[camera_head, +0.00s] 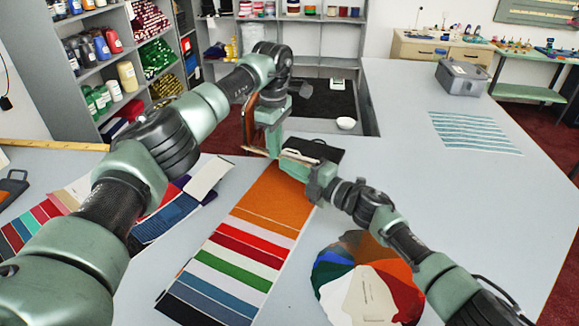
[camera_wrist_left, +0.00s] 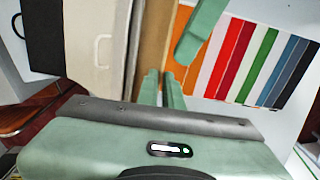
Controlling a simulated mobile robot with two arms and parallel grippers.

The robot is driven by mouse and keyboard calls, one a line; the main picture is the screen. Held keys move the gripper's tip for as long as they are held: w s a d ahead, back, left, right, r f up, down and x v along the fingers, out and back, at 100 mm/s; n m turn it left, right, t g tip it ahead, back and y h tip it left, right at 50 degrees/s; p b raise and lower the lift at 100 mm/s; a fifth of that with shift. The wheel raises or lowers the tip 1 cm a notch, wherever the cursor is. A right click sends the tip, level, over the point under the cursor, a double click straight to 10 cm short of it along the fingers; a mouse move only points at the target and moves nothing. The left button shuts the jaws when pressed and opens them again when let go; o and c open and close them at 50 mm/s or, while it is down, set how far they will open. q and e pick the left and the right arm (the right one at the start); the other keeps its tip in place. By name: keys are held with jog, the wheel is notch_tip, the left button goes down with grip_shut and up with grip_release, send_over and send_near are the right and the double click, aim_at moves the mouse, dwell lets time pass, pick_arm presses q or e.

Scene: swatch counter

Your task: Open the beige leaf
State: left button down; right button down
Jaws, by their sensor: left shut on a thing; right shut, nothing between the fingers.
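The beige leaf (camera_wrist_left: 82,55) shows as a pale panel with a handle at the upper left of the left wrist view. A grey edge and a tan strip (camera_wrist_left: 152,45) lie beside it. My left gripper (camera_wrist_left: 162,90) is shut at the lower end of these; the exact gripped spot is hidden. In the head view, my left gripper (camera_head: 272,140) is beyond the orange end of the striped swatches, beside a thin brown upright edge (camera_head: 250,125). My right gripper (camera_head: 318,178) is shut and empty, close to a black panel (camera_head: 315,150) just right of the left gripper.
The striped swatch strip (camera_head: 240,235) lies on the grey counter (camera_head: 450,200). A round colour fan (camera_head: 365,280) lies at the front. A recess with a white bowl (camera_head: 346,123) is behind the grippers. A grey box (camera_head: 462,77) stands at the back right. The counter's right side is mostly clear.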

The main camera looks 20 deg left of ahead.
pick_arm(q)
jog(key=shift+f, duration=0.1)
pick_arm(e)
jog(key=shift+w+d+r, duration=0.1)
jog(key=shift+w+r, duration=0.45)
jog(key=shift+r, duration=0.3)
pick_arm(q)
jog(key=c, duration=1.5)
grip_release()
jog(key=shift+c, duration=0.2)
pick_arm(e)
jog(key=shift+f, duration=0.1)
